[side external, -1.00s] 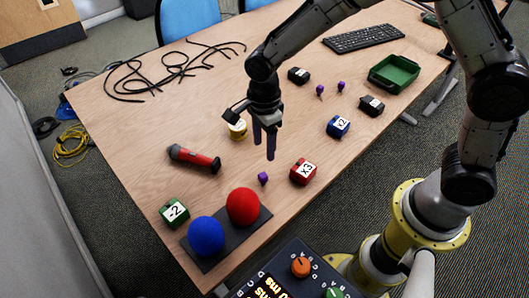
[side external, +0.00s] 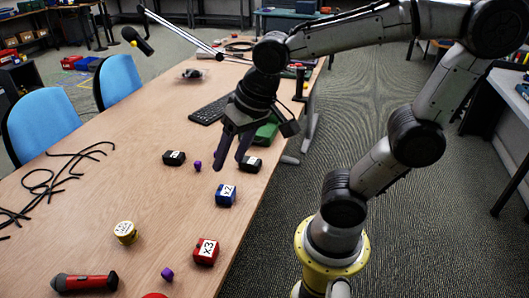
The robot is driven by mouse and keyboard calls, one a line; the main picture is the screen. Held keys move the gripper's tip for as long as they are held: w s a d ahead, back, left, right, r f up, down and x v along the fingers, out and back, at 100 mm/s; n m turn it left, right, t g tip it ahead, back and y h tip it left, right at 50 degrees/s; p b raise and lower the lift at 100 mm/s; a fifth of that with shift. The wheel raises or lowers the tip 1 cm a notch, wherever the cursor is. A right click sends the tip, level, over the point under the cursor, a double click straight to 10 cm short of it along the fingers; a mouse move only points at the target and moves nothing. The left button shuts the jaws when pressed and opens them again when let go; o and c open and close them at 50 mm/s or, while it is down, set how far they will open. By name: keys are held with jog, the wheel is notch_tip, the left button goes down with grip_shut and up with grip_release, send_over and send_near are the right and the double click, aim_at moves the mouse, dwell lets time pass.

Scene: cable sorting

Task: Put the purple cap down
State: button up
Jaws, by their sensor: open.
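One small purple cap (side external: 198,166) stands on the table between a black block and my gripper. Another purple cap (side external: 167,273) lies near the bottom, left of the red x3 block. My gripper (side external: 229,164) is open, its two fingers pointing down, to the right of the first cap and above the blue x2 block in the picture. No cap shows between the fingers. The third purple cap from the earlier frame is not visible; my gripper may hide it.
Black blocks (side external: 174,158) (side external: 250,164), the blue x2 block (side external: 226,195), red x3 block (side external: 206,251) and yellow block (side external: 126,232) stand around. A green tray (side external: 266,134) is partly behind my gripper. A red flashlight (side external: 85,282) lies front left; black cables (side external: 45,187) lie left.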

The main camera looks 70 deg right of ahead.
jog(key=s+n, duration=0.1)
jog(key=s, duration=0.1)
jog(key=s+d+n, duration=0.1)
jog(key=s+n+t, duration=0.1)
jog(key=s+n, duration=0.1)
jog(key=shift+s+d+r, duration=0.2)
jog(key=shift+s+d, duration=0.1)
jog(key=shift+d, duration=0.1)
jog(key=shift+o, duration=0.5)
jog(key=shift+s+d+n, duration=0.1)
jog(key=shift+s+n, duration=0.25)
jog(key=shift+n, duration=0.15)
